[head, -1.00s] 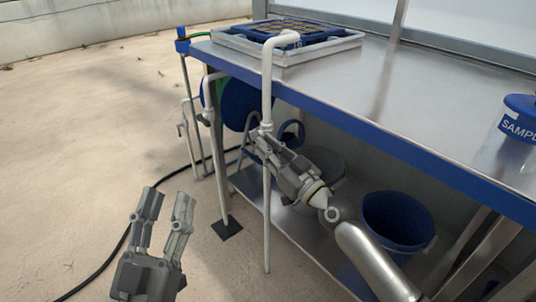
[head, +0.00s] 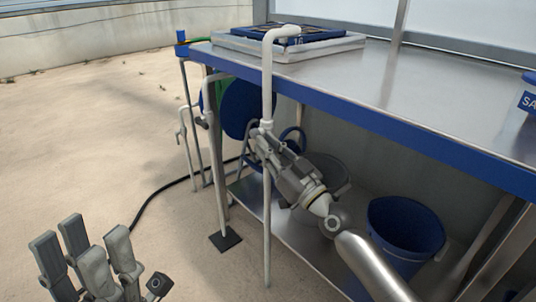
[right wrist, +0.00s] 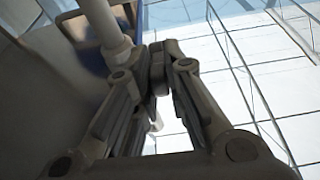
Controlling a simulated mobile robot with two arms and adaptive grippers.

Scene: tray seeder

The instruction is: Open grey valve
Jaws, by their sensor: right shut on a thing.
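A white upright pipe (head: 266,90) with a bent top stands at the bench's left front corner. The grey valve (head: 266,125) is a small fitting partway up this pipe, below the bench top. My right gripper (head: 257,140) is at the valve, its fingers beside the pipe. In the right wrist view, my right gripper (right wrist: 156,88) is shut on the grey valve's handle (right wrist: 157,70), beside the pale pipe. The fingers partly hide the handle, and its exact angle cannot be told. My left gripper (head: 88,245) is open and empty at the lower left, well apart from the pipe.
A steel bench (head: 440,105) with a blue edge carries a seed tray (head: 240,46) in a metal frame. Blue bucket (head: 403,228) stands on the lower shelf. Another white pipe (head: 215,150) and a black hose (head: 160,187) are at left.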

